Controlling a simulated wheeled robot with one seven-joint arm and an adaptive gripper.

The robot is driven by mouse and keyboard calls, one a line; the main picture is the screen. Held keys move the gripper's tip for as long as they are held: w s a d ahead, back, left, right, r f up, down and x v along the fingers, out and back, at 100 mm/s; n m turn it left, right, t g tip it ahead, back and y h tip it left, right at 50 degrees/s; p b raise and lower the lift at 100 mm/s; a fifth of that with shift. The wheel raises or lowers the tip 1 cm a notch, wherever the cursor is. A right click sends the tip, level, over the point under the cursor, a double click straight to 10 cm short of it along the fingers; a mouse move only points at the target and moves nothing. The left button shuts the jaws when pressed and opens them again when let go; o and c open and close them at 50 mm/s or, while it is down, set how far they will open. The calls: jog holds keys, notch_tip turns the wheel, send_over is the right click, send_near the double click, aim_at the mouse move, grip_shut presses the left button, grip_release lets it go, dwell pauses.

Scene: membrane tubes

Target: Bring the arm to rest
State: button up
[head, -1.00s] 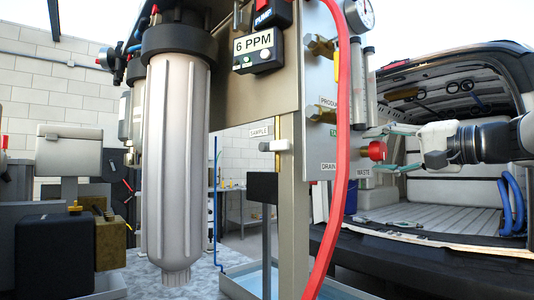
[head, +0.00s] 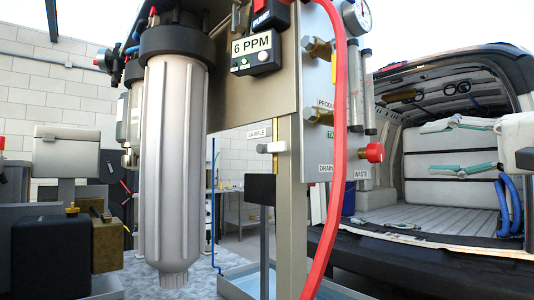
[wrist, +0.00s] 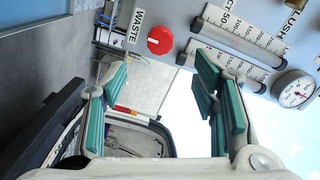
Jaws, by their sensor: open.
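My gripper (head: 432,147) is at the right of the head view, in front of the open van. Its white body reaches in from the right edge. In the wrist view my gripper (wrist: 162,78) has its two green-padded fingers wide apart, with nothing between them. The red knob (head: 375,152) on the panel's side is to the left of the fingers in the head view, clear of them. The same red knob (wrist: 160,40) shows in the wrist view, beyond the fingertips.
The panel (head: 250,100) with a red hose (head: 343,120), gauge (head: 358,15) and flow tubes stands left of my gripper. A large filter housing (head: 174,165) hangs further left. The open van (head: 450,215) is behind, and a blue-lined tray (head: 240,285) lies below.

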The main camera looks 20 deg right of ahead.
jog(key=s+a+f+n+g+y, duration=0.1)
jog(key=s+a+f+n+g, duration=0.35)
jog(key=a+f, duration=0.75)
jog(key=s+a+f+n+g+y, duration=0.1)
jog(key=a+f+g, duration=0.8)
jog(key=a, duration=0.6)
jog(key=s+f+n+g+h, duration=0.3)
jog(key=s+f+n+h, duration=0.35)
jog(key=s+f, duration=0.8)
notch_tip(320, 180, up, 28)
jog(key=w+d+m+t+h+p, duration=0.1)
jog(key=w+m+t+p, duration=0.1)
jog(key=p, duration=2.6)
jog(key=shift+d+r+t+h, duration=0.2)
jog(key=shift+t+h, duration=0.15)
jog(key=shift+t, duration=0.5)
